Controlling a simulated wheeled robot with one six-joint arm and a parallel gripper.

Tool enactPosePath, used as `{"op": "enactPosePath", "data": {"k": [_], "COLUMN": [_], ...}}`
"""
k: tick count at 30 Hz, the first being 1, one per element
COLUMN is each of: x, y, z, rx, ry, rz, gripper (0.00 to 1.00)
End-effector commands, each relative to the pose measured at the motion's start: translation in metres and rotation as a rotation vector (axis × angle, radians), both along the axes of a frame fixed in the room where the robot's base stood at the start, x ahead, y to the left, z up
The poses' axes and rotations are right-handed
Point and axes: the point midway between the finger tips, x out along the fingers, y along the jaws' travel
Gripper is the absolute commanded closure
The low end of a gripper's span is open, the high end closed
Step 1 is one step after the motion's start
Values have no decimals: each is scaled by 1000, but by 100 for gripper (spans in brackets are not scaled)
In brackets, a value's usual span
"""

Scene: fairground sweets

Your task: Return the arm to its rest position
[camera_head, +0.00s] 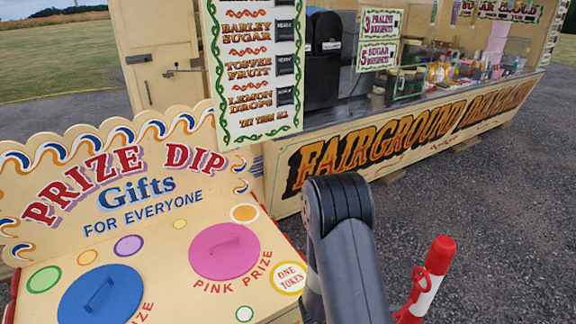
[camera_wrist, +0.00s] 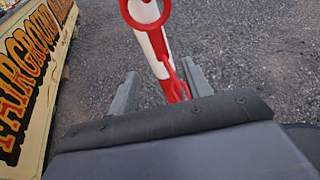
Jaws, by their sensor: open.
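My gripper (camera_wrist: 160,74) shows in the wrist view, with its two grey fingers spread apart and nothing clasped between them. A red-and-white post (camera_wrist: 158,44) with a red ring on it appears between and beyond the fingers; I cannot tell how far off it is. The same post (camera_head: 427,280) stands at the lower right in the head view, just right of my arm (camera_head: 345,230). My arm is raised in the lower middle of the head view, and its gripper end cannot be made out there.
The Prize Dip stall (camera_head: 150,200), with a blue lid (camera_head: 100,296) and a pink lid (camera_head: 224,252), is close on the left. The fairground stall's painted front (camera_head: 410,135) runs behind my arm. Open gravel (camera_head: 505,220) lies to the right.

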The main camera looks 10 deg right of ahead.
Motion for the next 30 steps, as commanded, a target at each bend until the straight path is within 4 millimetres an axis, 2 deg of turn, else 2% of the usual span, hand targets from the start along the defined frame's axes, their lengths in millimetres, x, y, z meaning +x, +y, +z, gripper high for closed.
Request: {"op": "enactPosePath", "data": {"k": [8, 25, 28, 30], "x": [1, 12, 13, 13], "y": [-11, -95, -105, -102], "z": [-3, -29, -31, -26], "rx": [0, 0, 0, 0], "ry": [0, 0, 1, 1], "rz": [-3, -4, -2, 1], "gripper": [53, 53, 53, 53]}}
